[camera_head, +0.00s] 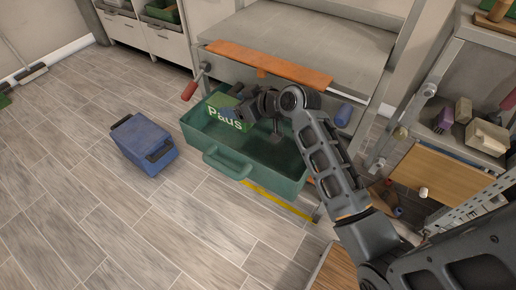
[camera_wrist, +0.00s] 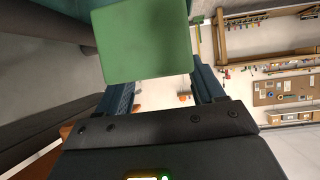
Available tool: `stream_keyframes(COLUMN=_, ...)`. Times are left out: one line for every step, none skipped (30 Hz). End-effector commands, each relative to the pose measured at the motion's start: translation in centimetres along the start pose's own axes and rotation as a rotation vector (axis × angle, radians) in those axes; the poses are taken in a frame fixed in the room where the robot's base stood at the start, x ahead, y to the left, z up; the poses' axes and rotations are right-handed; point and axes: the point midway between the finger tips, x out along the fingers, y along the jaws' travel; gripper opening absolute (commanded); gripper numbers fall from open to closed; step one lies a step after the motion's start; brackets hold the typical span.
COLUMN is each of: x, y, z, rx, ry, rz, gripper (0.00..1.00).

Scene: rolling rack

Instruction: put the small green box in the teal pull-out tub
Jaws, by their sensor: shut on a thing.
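The small green box (camera_head: 226,116), with white lettering reading "Paus", shows at the back left part of the teal pull-out tub (camera_head: 276,178). My gripper (camera_head: 240,108) is shut on the box, reaching in from the right. In the wrist view the box's plain green face (camera_wrist: 143,42) fills the space at the ends of my two fingers (camera_wrist: 160,85). The tub is pulled out and its front handle faces the open floor. The head view does not show clearly whether the box is above the rim or just inside it. My wrist hides part of the tub's back.
A blue lidded bin (camera_head: 143,145) stands on the floor left of the tub. An orange-edged bench (camera_head: 270,64) with a red-handled clamp (camera_head: 192,87) is behind the tub. Shelves with loose blocks (camera_head: 487,136) are at the right.

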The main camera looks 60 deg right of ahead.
Motion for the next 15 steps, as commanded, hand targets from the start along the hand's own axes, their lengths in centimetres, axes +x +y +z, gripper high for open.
stream_keyframes(x=0.1, y=0.8, z=0.1, rx=-0.002, ry=0.009, rz=0.0, gripper=0.31)
stream_keyframes(x=0.1, y=1.0, z=0.0, rx=-0.003, ry=0.009, rz=-0.003, gripper=0.31)
stream_keyframes(x=-0.1, y=1.4, z=-0.2, rx=-0.002, ry=0.011, rz=-0.004, gripper=0.31)
stream_keyframes(x=-0.2, y=1.6, z=-0.2, rx=-0.002, ry=0.012, rz=-0.006, gripper=0.31)
stream_keyframes(x=-0.2, y=1.7, z=-0.3, rx=-0.002, ry=0.012, rz=-0.008, gripper=0.31)
stream_keyframes(x=-0.2, y=1.9, z=-0.3, rx=-0.002, ry=0.013, rz=-0.009, gripper=0.31)
stream_keyframes(x=-0.2, y=2.0, z=-0.1, rx=-0.003, ry=0.013, rz=-0.01, gripper=0.31)
stream_keyframes(x=-0.1, y=2.0, z=0.1, rx=-0.003, ry=0.012, rz=-0.01, gripper=0.31)
stream_keyframes(x=0.2, y=2.1, z=0.6, rx=-0.003, ry=0.012, rz=-0.01, gripper=0.31)
stream_keyframes(x=0.5, y=2.1, z=1.1, rx=-0.001, ry=0.011, rz=-0.01, gripper=0.31)
stream_keyframes(x=0.8, y=2.1, z=1.7, rx=0.0, ry=0.01, rz=-0.011, gripper=0.31)
stream_keyframes(x=1.2, y=2.0, z=2.6, rx=0.0, ry=0.01, rz=-0.011, gripper=0.31)
stream_keyframes(x=1.6, y=2.1, z=3.2, rx=0.001, ry=0.01, rz=-0.011, gripper=0.31)
stream_keyframes(x=2.0, y=2.1, z=3.9, rx=0.0, ry=0.01, rz=-0.011, gripper=0.31)
stream_keyframes(x=2.5, y=2.1, z=4.7, rx=0.0, ry=0.01, rz=-0.01, gripper=0.31)
